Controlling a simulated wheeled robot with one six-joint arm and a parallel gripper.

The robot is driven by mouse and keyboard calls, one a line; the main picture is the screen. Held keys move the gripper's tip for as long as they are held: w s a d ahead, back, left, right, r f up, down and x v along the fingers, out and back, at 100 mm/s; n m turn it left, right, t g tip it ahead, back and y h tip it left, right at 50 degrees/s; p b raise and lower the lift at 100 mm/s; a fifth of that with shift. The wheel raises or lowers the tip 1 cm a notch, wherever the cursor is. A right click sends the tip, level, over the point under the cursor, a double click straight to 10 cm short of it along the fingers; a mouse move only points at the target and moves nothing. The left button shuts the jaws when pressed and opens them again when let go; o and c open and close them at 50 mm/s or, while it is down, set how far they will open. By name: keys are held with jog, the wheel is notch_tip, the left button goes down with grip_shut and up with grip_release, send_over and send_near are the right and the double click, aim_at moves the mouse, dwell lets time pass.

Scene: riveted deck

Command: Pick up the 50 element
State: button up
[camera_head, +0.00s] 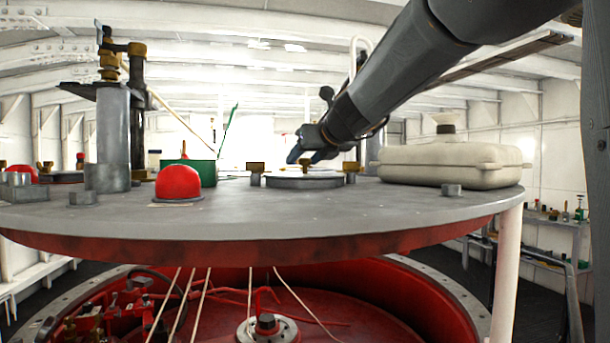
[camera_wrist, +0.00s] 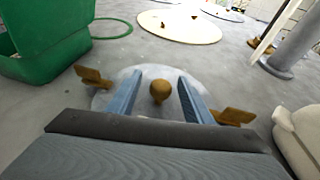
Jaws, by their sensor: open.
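No "50" marking is legible in either view, so I cannot tell by label which thing is the 50 element. A round grey disc (camera_head: 304,182) with a brass knob lies on the deck between brass wing clamps. In the wrist view the brass knob (camera_wrist: 160,92) stands between the two blue fingers of my gripper (camera_wrist: 159,84), with a gap on each side. My gripper (camera_head: 306,156) is open and empty. The grey disc (camera_wrist: 108,99) is partly hidden behind the fingers.
Brass clamps (camera_wrist: 92,77) and (camera_wrist: 234,117) flank the disc. A green container (camera_wrist: 45,45) is at left and a pale canister (camera_head: 450,165) at right. A red dome (camera_head: 179,183) sits near the deck's front edge. More pale discs (camera_wrist: 180,26) lie beyond.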

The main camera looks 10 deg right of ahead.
jog(key=shift+x, duration=2.35)
jog(key=shift+d, duration=0.1)
grip_shut()
